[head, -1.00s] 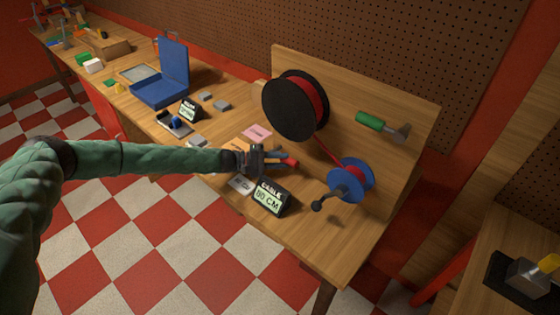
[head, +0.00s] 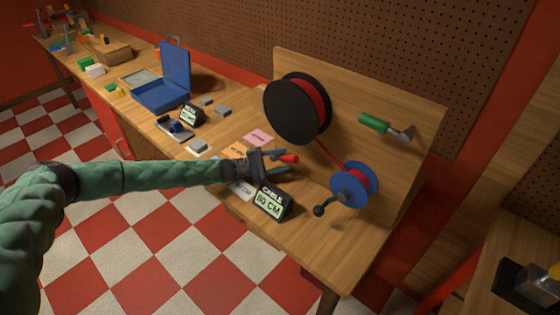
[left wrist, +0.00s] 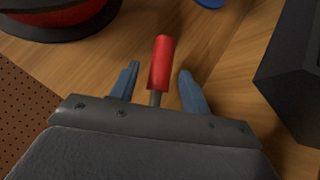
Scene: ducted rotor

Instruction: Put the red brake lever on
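The red brake lever (head: 287,158) has a red grip on a thin metal shaft, and it stands near the front of the bench, left of the blue spool. In the left wrist view the red grip (left wrist: 161,62) points away from the palm between my two blue fingers. My left gripper (head: 284,165) is open around the lever, with a gap on both sides of it. The lower end of the shaft is hidden behind the gripper body. My right gripper is not in view.
A large black reel (head: 297,107) with red cable feeds a blue spool (head: 350,185) with a crank on the right. A black "CABLE 80 CM" sign (head: 271,202) stands just in front of the gripper. Coloured cards lie behind it. The bench front right is clear.

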